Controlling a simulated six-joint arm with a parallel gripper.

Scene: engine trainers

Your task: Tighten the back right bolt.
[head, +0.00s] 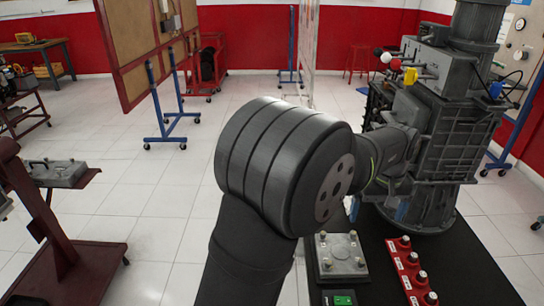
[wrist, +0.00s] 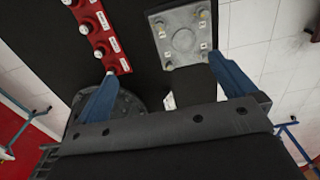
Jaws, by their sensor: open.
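A grey metal plate (head: 340,266) lies on the black bench top, with a bolt near each corner. The back right bolt (head: 353,234) stands at its far right corner in the head view. The plate (wrist: 183,40) also shows in the wrist view, apparently turned about, with that bolt seemingly at its lower left corner. My gripper (wrist: 160,66) has its two blue fingers wide apart, with nothing between them.
A red rack (head: 408,268) with several labelled pieces lies right of the plate; it also shows in the wrist view (wrist: 96,30). A green item (head: 344,299) lies in front of the plate. A large dark engine (head: 440,120) stands behind on the right.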

